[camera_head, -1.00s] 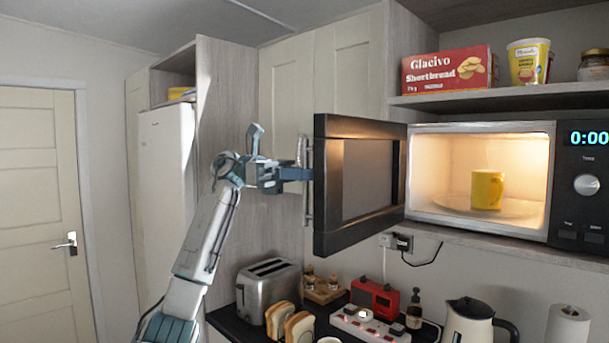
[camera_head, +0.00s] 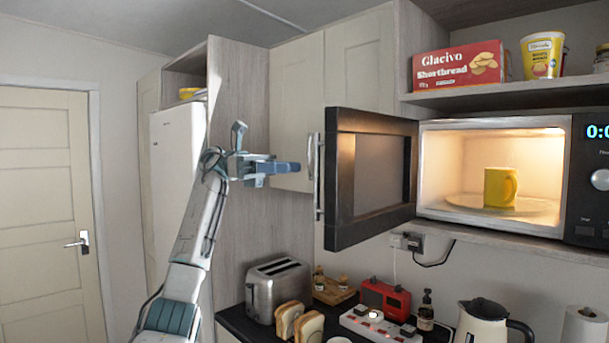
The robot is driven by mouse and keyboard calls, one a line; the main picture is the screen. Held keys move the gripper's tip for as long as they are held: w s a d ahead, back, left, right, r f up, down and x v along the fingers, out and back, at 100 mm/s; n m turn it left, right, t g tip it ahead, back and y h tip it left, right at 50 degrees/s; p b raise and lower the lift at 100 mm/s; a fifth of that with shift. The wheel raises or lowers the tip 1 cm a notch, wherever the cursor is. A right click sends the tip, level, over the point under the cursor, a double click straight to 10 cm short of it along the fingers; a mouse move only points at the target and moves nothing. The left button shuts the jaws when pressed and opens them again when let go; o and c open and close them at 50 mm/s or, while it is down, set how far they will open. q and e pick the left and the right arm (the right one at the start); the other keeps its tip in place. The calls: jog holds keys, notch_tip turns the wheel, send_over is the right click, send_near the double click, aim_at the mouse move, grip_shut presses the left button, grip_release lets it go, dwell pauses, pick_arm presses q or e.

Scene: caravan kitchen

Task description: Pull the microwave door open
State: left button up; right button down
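The microwave (camera_head: 590,218) stands on a shelf at the right with its inside lit. Its dark door (camera_head: 345,226) is swung wide open toward the left. The door's upright metal handle (camera_head: 319,185) is on the door's left edge. My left gripper (camera_head: 292,168) is level with the upper part of the handle, a little to its left, with a small gap between. It holds nothing that I can see. A yellow mug (camera_head: 499,188) stands on the turntable inside. My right gripper is not in view.
Below the door are a toaster (camera_head: 273,288), bread slices (camera_head: 308,327), a red radio (camera_head: 384,298), a power strip (camera_head: 378,325) and a kettle (camera_head: 483,321). A shortbread box (camera_head: 459,67) and a tub (camera_head: 542,56) stand on the shelf above. A tall cabinet side (camera_head: 237,240) is behind my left arm.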

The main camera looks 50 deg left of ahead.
pick_arm(q)
jog(key=shift+v, duration=1.45)
